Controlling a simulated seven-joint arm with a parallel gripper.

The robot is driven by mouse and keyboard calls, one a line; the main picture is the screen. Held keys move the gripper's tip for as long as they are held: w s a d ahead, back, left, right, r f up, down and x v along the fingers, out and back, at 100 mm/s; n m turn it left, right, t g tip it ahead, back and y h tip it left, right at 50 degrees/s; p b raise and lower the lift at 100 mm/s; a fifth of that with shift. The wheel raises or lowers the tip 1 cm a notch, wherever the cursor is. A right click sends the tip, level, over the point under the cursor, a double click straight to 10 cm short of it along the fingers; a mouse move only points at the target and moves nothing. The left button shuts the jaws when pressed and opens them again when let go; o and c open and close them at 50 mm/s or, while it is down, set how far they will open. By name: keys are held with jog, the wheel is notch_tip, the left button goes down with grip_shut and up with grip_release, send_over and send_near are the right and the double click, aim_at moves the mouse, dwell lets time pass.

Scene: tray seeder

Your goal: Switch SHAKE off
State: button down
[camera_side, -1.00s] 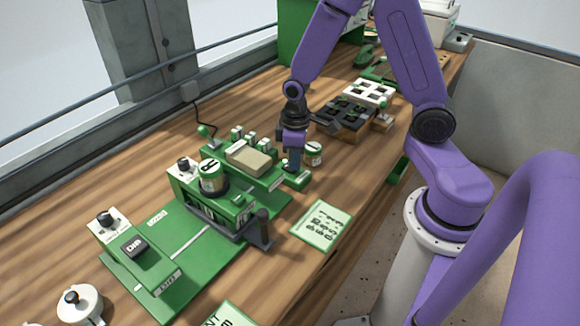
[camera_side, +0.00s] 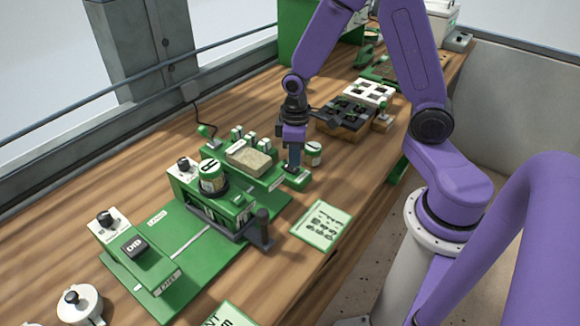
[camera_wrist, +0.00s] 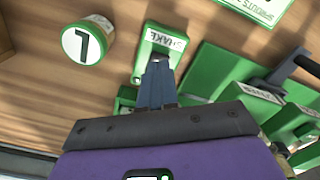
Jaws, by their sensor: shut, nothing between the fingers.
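The SHAKE switch sits on a green block (camera_wrist: 172,28) with a white SHAKE label (camera_wrist: 166,41) in the wrist view. In the side view the block (camera_side: 298,180) is at the right end of the green tray-holding unit. My gripper (camera_side: 293,168) is over this block, pointing down, with its fingers together and empty. In the wrist view my gripper (camera_wrist: 156,66) has its fingertips at the near edge of the label. The fingers hide the switch itself, so its position cannot be seen, nor whether they touch it.
The seeder's green machine (camera_side: 210,195) is at the left. A printed card (camera_side: 321,225) lies in front. Seed trays (camera_side: 345,112) stand behind.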

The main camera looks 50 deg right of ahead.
aim_at(295, 170)
jog(key=shift+r, duration=2.5)
jog(key=s+a+r+n, duration=0.3)
jog(key=s, duration=0.7)
jog(key=s+a+r+n, duration=0.2)
jog(key=s+r+n, duration=0.1)
jog(key=s, duration=0.7)
jog(key=shift+s+a+r+n, duration=0.15)
jog(key=shift+a+r+n, duration=0.2)
jog(key=shift+r, duration=0.25)
jog(key=shift+a, duration=0.1)
